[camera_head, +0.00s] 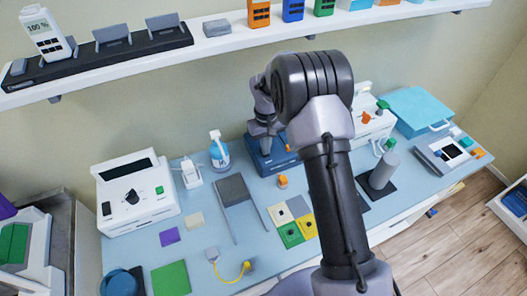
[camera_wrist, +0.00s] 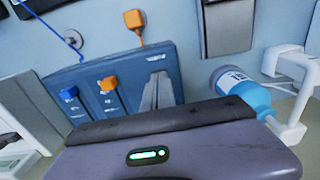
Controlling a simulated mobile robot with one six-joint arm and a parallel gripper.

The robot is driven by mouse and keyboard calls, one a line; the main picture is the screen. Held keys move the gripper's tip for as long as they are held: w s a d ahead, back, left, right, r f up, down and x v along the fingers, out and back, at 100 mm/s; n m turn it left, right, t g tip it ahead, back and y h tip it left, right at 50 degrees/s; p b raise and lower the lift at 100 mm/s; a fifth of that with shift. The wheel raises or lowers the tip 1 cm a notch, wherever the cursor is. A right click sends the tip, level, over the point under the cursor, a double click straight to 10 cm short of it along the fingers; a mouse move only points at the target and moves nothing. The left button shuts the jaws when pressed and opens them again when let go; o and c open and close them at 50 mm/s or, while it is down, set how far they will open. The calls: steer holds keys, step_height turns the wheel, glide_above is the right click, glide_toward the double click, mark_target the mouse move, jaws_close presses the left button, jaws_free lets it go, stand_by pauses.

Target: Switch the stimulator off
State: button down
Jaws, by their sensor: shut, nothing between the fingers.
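A blue box that looks like the stimulator (camera_head: 268,158) stands at the back middle of the table, partly hidden behind my arm. In the wrist view its blue panel (camera_wrist: 125,75) fills the middle left. The panel carries a blue tab (camera_wrist: 68,93) and an orange tab (camera_wrist: 108,84), with small white markings beside them. Which way each is set I cannot tell. My gripper (camera_wrist: 157,78) is shut and empty, its fingertips over the panel, right of the orange tab. Whether they touch it I cannot tell. In the head view my gripper (camera_head: 265,125) is just above the box.
A blue-and-white bottle (camera_head: 218,150) stands left of the box and shows close by in the wrist view (camera_wrist: 240,90). A white device with a dial (camera_head: 135,195) is at left. Coloured pads (camera_head: 290,235) lie in front. A shelf (camera_head: 230,45) runs above the table.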

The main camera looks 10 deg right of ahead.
steer(key=shift+f, duration=0.4)
step_height(320, 180, up, 7)
steer(key=p, duration=0.4)
steer(key=shift+r+p, duration=0.15)
steer(key=shift+p, duration=0.2)
